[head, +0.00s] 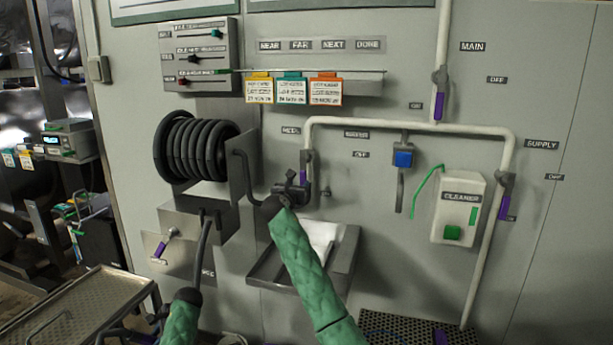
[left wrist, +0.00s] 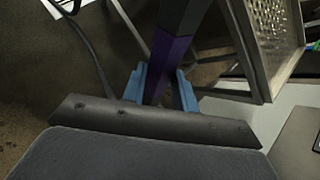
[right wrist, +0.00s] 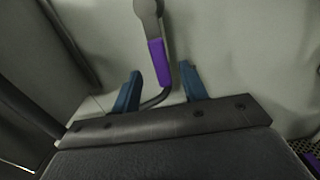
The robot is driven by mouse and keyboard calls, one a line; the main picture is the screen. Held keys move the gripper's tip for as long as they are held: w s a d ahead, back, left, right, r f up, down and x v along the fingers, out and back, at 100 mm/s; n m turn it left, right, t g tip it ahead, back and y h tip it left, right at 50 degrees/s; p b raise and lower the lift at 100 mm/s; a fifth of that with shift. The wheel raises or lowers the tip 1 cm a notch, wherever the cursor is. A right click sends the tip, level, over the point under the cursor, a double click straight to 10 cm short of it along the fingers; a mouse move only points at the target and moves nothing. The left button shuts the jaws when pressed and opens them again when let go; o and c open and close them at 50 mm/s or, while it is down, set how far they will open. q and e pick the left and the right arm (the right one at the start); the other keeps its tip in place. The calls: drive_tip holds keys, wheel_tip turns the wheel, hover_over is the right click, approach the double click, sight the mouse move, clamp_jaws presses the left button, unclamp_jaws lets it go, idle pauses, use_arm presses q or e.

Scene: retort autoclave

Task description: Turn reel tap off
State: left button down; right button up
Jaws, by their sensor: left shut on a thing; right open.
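The reel tap (head: 304,172) sits on the left drop of the white pipe, right of the hose reel (head: 195,148). My right gripper (head: 300,188) is at the lever. In the right wrist view the purple lever (right wrist: 157,62) lies between its open blue fingers (right wrist: 160,88), with gaps on both sides. My left gripper (left wrist: 160,88) is shut on a purple grip (left wrist: 166,62) of a dark thing. I cannot tell what the whole thing is.
A sink (head: 270,268) is below the tap. A metal cart (head: 85,310) stands at lower left. A blue valve (head: 403,158), a cleaner box (head: 460,208) and the supply tap (head: 505,195) are to the right.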

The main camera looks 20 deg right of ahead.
sight(302, 179)
use_arm(q)
wheel_tip(302, 179, up, 2)
drive_tip(key=shift+r+p, duration=0.15)
drive_tip(key=shift+p, duration=0.8)
use_arm(e)
drive_tip(key=x, duration=0.8)
drive_tip(key=shift+w+d+f, duration=0.1)
drive_tip(key=shift+w+d, duration=0.05)
drive_tip(key=shift+w, duration=0.3)
drive_tip(key=shift+d, duration=0.15)
use_arm(q)
drive_tip(key=shift+r, duration=0.1)
use_arm(e)
drive_tip(key=shift+c, duration=0.4)
clamp_jaws()
